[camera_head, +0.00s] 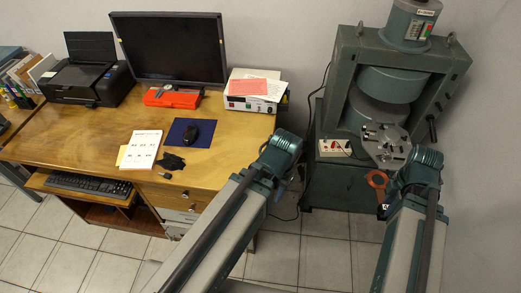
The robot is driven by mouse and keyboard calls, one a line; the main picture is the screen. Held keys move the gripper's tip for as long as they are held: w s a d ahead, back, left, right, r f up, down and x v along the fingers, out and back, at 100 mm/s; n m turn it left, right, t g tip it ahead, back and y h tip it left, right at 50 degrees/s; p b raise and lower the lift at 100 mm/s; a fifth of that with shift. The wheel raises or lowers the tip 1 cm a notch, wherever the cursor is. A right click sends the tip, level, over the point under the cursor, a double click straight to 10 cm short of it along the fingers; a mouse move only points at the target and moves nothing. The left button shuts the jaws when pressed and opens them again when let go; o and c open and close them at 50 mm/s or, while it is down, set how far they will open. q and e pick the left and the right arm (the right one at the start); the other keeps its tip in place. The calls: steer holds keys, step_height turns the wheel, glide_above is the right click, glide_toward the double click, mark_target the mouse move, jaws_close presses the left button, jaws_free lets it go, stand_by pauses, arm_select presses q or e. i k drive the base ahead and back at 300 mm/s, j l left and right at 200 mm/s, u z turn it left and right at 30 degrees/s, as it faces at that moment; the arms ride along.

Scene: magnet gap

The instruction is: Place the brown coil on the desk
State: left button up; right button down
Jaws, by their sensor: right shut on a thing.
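The brown coil (369,179) is an orange-brown ring at the right of the view, in front of the green magnet's base. My right gripper (383,205) is shut on the coil at its lower side and holds it up, clear of the desk. The wooden desk (75,133) fills the left half of the view, well to the left of the coil. My left arm reaches up between desk and magnet. Its gripper (299,173) is mostly hidden behind the wrist, so its jaws cannot be made out.
The green magnet (341,105) stands at the right, with a metal plate (386,146) on its front. The desk carries a monitor (170,47), printer (88,75), white instrument box (251,104), blue pad (180,135) with mouse, and papers (141,150). Its front middle has bare wood.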

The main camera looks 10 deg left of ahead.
mark_target(233, 161)
steer(key=k+j+u, duration=0.1)
steer(key=j+u, duration=0.2)
steer(key=j, duration=0.25)
steer(key=j+u, duration=0.3)
steer(key=j, duration=0.6)
steer(key=i+j, duration=0.15)
steer(key=j, duration=0.2)
